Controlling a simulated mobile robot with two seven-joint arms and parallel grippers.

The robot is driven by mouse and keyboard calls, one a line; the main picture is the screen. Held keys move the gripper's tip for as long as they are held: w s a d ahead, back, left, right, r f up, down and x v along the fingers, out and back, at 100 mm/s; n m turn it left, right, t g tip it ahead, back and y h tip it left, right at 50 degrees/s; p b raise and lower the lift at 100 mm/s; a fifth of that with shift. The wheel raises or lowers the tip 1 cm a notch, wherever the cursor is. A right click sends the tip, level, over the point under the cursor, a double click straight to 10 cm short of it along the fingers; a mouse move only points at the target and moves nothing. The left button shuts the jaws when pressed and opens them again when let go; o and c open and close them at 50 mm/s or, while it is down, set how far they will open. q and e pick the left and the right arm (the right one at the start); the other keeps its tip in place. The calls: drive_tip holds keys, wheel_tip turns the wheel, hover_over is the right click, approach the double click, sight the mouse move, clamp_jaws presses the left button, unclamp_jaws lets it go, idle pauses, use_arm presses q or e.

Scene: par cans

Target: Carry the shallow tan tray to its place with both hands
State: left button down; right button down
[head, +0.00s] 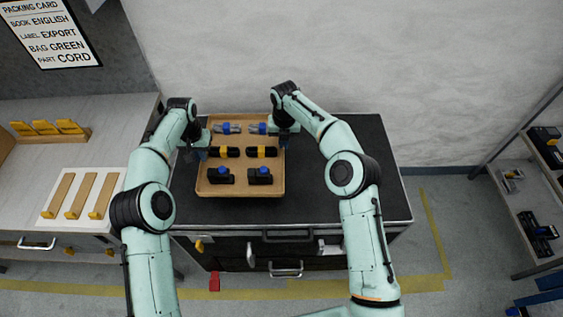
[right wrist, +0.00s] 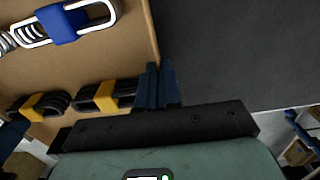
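The shallow tan tray (head: 240,190) lies on the dark top of a cabinet (head: 340,190). It holds cords with blue bands, cords with yellow bands and black items with blue tops. My left gripper (head: 201,146) is at the tray's left wall; its fingers are too small to tell open from shut. My right gripper (head: 284,140) is at the right wall. In the right wrist view its dark blue fingers (right wrist: 161,86) are close together, one on each side of the tray wall (right wrist: 147,30), shut on it.
A bench (head: 20,210) on the left bears a white board (head: 52,208) with tan strips and a wooden rack (head: 50,138). A packing card (head: 50,35) hangs above. Shelves (head: 520,200) with items stand at the right. The cabinet top is bare right of the tray.

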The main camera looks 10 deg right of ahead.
sight(203, 170)
drive_tip(key=shift+w+a, duration=0.4)
use_arm(q)
drive_tip(key=shift+w+a+r, duration=0.1)
drive_tip(key=shift+w+a, duration=0.05)
use_arm(e)
drive_tip(key=shift+s+r, duration=0.1)
drive_tip(key=shift+s, duration=0.05)
